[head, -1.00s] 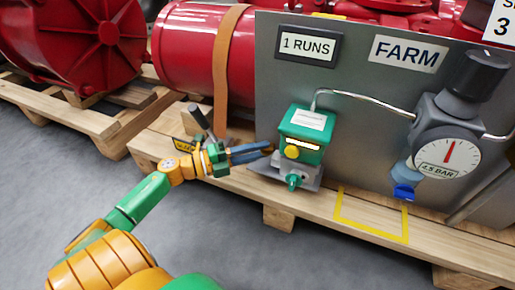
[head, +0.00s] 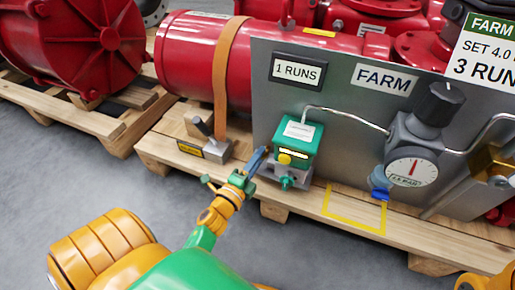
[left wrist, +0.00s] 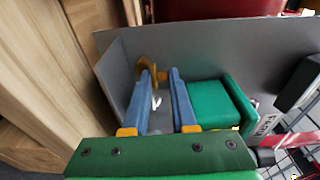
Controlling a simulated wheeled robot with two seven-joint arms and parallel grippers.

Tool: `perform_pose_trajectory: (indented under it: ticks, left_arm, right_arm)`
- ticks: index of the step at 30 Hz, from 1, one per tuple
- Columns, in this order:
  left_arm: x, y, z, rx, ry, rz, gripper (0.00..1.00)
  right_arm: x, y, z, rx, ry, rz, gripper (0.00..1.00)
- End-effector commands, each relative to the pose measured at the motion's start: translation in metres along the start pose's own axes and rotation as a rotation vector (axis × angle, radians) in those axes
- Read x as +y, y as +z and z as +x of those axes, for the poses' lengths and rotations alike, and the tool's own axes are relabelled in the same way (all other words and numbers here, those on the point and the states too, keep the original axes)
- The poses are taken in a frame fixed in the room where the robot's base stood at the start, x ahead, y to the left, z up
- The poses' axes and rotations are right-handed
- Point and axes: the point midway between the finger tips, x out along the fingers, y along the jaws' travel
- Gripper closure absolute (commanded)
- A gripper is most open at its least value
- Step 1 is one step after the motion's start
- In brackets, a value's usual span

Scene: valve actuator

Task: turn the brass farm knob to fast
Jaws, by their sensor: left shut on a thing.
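The green actuator box (head: 299,136) stands on a grey base in front of the grey panel. The green box (left wrist: 218,100) lies just right of the fingers. The brass knob is hidden in the head view. My right gripper is out of view.
A grey lever block (head: 207,145) stands left on the pallet (head: 160,152). A yellow taped square (head: 352,222) is empty.

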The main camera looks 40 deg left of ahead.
Motion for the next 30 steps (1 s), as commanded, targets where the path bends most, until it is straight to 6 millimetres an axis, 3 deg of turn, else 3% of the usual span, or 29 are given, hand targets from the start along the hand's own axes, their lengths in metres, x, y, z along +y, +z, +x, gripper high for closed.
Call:
perform_pose_trajectory:
  ticks: [23, 24, 26, 30]
  left_arm:
    - [-0.0055, -0.0019, 0.0018, -0.103, -0.014, 0.002, 1.00]
    - [-0.0055, -0.0019, 0.0018, -0.102, -0.014, 0.003, 0.72]
    - [-0.0053, -0.0020, 0.0018, -0.102, -0.014, 0.002, 0.56]
    - [-0.0037, -0.0023, 0.0013, -0.102, -0.010, 0.002, 0.53]
  right_arm:
    - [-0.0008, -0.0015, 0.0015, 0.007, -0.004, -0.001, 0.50]
    - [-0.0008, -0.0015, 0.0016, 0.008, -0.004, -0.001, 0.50]
    - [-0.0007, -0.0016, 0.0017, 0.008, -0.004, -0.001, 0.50]
    - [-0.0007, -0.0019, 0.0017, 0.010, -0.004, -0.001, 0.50]
